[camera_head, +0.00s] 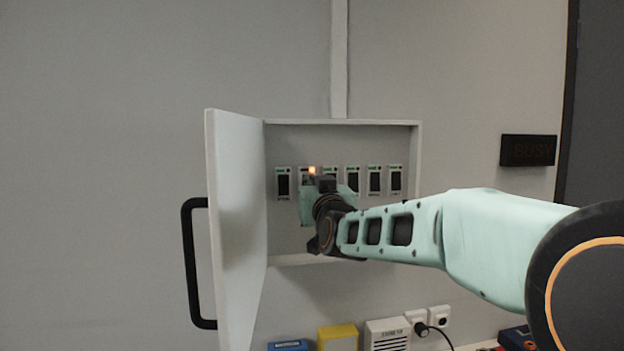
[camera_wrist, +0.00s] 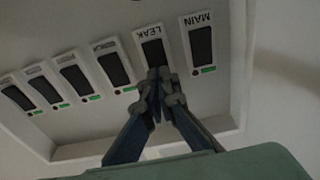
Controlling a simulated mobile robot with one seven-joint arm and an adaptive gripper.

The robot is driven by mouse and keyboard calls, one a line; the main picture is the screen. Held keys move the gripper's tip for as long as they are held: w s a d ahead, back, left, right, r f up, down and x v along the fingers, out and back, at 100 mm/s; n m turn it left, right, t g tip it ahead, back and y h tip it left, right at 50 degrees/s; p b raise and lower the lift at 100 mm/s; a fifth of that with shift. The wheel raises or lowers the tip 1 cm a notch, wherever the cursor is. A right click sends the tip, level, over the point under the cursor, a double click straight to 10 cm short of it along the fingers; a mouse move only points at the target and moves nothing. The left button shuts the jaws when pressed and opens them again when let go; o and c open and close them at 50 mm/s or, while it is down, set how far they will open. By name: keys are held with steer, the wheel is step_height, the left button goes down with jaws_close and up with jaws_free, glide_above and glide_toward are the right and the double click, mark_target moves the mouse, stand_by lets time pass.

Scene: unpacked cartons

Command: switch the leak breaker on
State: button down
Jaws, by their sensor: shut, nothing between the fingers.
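The leak breaker (camera_wrist: 153,52), a white plate labelled LEAK with a dark rocker, shows upside down in the wrist view. It is second from the right there, beside the MAIN breaker (camera_wrist: 201,44). My gripper (camera_wrist: 159,74) is shut and empty, its fingertips over the lamp end of the leak breaker; I cannot tell whether they touch it. In the head view the leak breaker (camera_head: 306,181) is second from the left, partly hidden by my gripper (camera_head: 316,182). An orange light glows at its top. The rocker's position is unclear.
The breakers sit in a shallow wall cabinet (camera_head: 342,123). Its door (camera_head: 236,200) stands open to the left, with a black handle (camera_head: 190,262). Several other breakers are in the same row. Below are a yellow box (camera_head: 338,335) and wall sockets (camera_head: 438,316).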

steer(key=shift+w+a+r, duration=0.1)
steer(key=shift+w, duration=0.15)
steer(key=shift+r, duration=0.1)
steer(key=p, duration=0.2)
steer(key=shift+w+a+r+g+p, duration=0.15)
steer(key=shift+w+r+g+p, duration=0.15)
steer(key=shift+r+g, duration=0.1)
steer(key=shift+f, duration=0.4)
steer(key=shift+b, duration=0.3)
